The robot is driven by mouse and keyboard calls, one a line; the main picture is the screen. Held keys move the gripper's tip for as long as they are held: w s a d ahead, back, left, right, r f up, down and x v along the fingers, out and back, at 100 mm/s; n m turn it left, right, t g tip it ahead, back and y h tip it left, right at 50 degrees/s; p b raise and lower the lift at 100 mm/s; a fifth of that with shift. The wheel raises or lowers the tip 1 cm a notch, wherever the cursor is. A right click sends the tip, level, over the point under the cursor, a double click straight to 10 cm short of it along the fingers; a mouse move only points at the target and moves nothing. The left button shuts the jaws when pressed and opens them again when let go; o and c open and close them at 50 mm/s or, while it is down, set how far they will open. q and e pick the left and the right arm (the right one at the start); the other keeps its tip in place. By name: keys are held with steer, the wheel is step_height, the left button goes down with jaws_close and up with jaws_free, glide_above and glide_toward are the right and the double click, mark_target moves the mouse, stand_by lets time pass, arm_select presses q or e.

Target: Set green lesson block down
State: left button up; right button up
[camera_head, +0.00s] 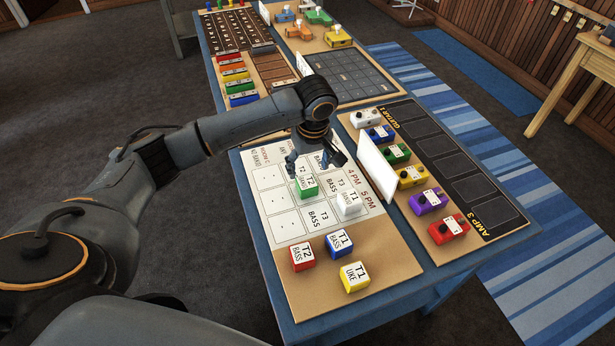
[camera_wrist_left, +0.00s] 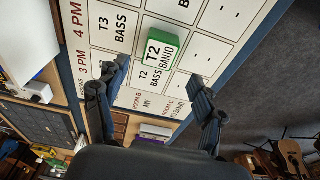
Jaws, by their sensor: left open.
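The green lesson block (camera_head: 306,187), labelled T2 BANJO on top, appears to rest on the white schedule board (camera_head: 286,224). In the left wrist view the green block (camera_wrist_left: 162,50) lies among printed cells, next to one reading T2 BASS; its exact cell fit is hard to judge. My left gripper (camera_head: 314,162) is just above and behind the block. In the left wrist view my left gripper (camera_wrist_left: 158,74) is open, its fingers spread apart, with the block beyond the tips and not held. My right gripper is not in view.
A white block (camera_head: 349,203) stands on the board to the right. Red (camera_head: 302,256), blue (camera_head: 339,243) and yellow (camera_head: 354,277) blocks stand on the board's front strip. An upright white card (camera_head: 376,172) separates the board from a row of coloured pedals (camera_head: 411,176).

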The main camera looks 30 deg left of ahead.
mark_target(310, 188)
arm_select(q)
steer(key=shift+s+d+r, duration=0.1)
steer(key=shift+d+r, duration=0.05)
steer(key=shift+r, duration=0.95)
steer(key=shift+s+d+r, duration=0.1)
steer(key=shift+r, duration=1)
